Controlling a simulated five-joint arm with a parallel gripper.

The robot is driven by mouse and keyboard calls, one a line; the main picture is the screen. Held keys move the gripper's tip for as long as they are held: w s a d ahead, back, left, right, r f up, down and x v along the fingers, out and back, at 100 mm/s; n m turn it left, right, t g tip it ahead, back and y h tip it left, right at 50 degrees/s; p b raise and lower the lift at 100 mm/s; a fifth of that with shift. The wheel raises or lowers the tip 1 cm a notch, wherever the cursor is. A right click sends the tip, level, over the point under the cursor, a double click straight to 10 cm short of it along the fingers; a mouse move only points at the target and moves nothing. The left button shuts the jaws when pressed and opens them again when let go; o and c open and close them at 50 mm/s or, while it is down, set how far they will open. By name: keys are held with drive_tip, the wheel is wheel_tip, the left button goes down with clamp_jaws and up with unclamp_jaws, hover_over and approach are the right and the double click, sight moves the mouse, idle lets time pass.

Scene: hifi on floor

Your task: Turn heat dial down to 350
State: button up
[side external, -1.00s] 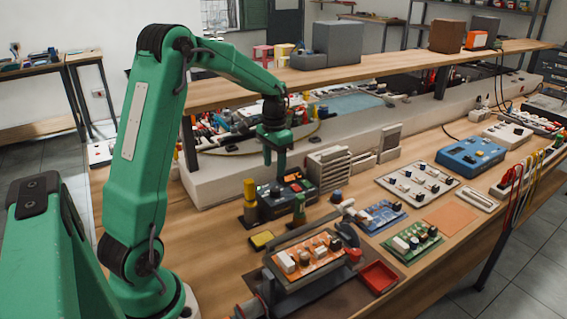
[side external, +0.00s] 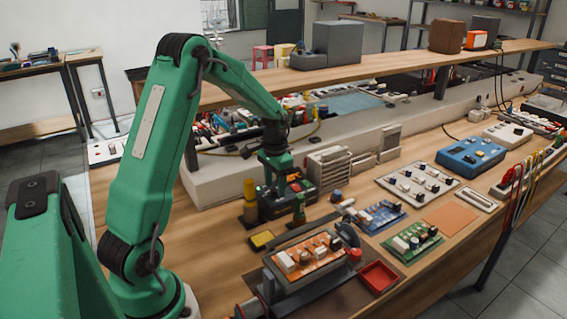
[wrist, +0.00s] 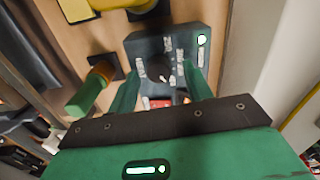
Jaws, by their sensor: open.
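A small dark control box (side external: 272,207) stands on the bench beside a yellow-and-dark post. In the wrist view the dark box (wrist: 150,47) shows white markings, a lit green spot and a red patch near its lower edge. My gripper (side external: 280,189) is open, pointing down over the box. In the wrist view its two green fingers (wrist: 161,88) straddle the box's lower part. The heat dial is not clearly visible; a dark rounded part between the fingers may be it. I cannot tell whether the fingers touch anything, nor read its setting.
A yellow-topped post (side external: 250,203) stands close left of the box, and a green-and-dark post (side external: 299,210) close in front. A grey finned block (side external: 329,168) stands close to the right. A raised shelf (side external: 380,59) runs behind. Circuit boards and a red tray (side external: 379,276) lie nearer.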

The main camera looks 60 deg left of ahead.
drive_tip(key=shift+f, duration=0.45)
drive_tip(key=c, duration=1)
drive_tip(key=shift+n, duration=0.5)
drive_tip(key=n, duration=0.2)
drive_tip(key=shift+a+n, duration=0.1)
drive_tip(key=shift+n, duration=0.3)
drive_tip(key=shift+r+n, duration=0.1)
drive_tip(key=shift+n, duration=2)
